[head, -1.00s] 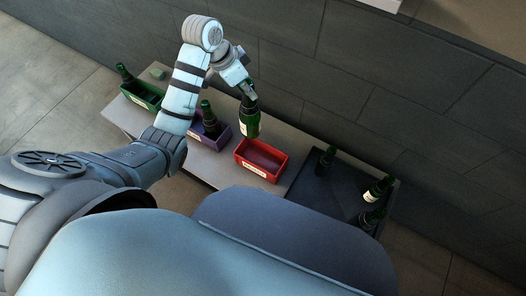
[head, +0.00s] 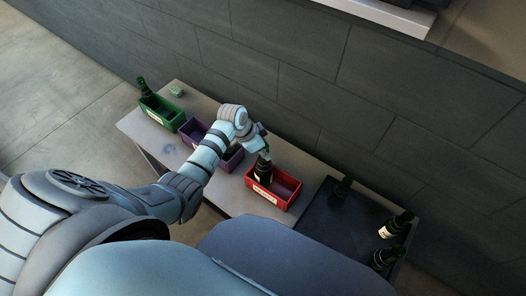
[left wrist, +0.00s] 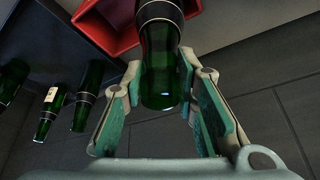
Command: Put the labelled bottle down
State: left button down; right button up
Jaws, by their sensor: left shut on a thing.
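My left gripper (head: 262,153) is shut on a dark green bottle (head: 263,172). The bottle stands nearly upright, its lower part within the left end of the red crate (head: 285,190). Whether its base touches the crate floor is hidden by the front wall. In the left wrist view the gripper's fingers (left wrist: 163,100) sit on both sides of the green glass (left wrist: 160,65), and a dark band shows farther along it. The red crate also shows there at the top (left wrist: 112,30). The bottle's label is hard to make out now. My right gripper is not in view.
A dark tray (head: 335,225) with several bottles (head: 396,224) is on the right. A grey wall runs behind.

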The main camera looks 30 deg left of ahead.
pick_arm(q)
jog(key=c, duration=1.3)
grip_release()
jog(key=shift+r, duration=0.15)
jog(key=p+v, duration=0.3)
jog(key=v, duration=0.8)
jog(key=shift+s+a+r+p, duration=0.1)
jog(key=shift+s+r+p, duration=0.05)
jog(key=shift+r+p, duration=0.2)
